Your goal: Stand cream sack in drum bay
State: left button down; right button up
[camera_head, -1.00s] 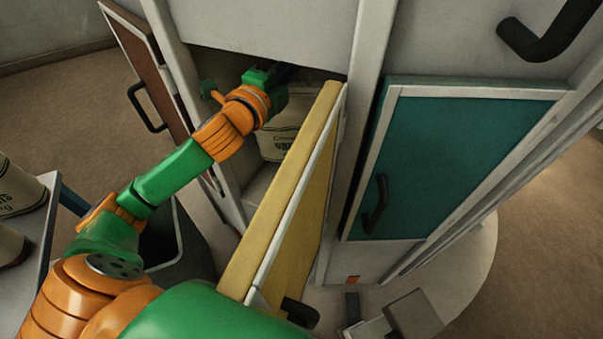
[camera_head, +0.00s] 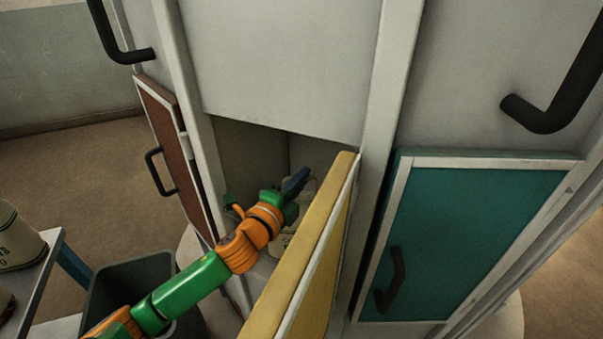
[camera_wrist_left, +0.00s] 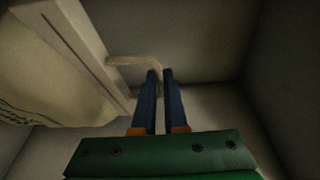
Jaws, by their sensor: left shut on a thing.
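The cream sack (camera_head: 288,239) is inside the drum bay (camera_head: 247,150), behind the open yellow door (camera_head: 300,265). My arm and the door hide most of it in the head view. In the left wrist view the cream sack (camera_wrist_left: 50,75) fills the left side, its sewn top edge running at a slant, with part of its print visible. My left gripper (camera_head: 297,182) is inside the bay at the sack's top. In the wrist view its blue fingers (camera_wrist_left: 160,75) are close together, shut on the end of a pale strap coming off the sack. Whether the sack's base rests on the floor is hidden.
A teal door (camera_head: 480,235) is closed at the right. A brown door (camera_head: 170,150) is at the left. A grey bin (camera_head: 130,275) and a table (camera_head: 45,270) with printed sacks (camera_head: 18,243) stand at the lower left.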

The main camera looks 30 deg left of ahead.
pick_arm(q)
jog(key=c, duration=1.4)
grip_release()
jog(key=shift+f, duration=0.1)
jog(key=o, duration=0.4)
jog(key=shift+s+d, duration=0.15)
jog(key=shift+o, duration=0.2)
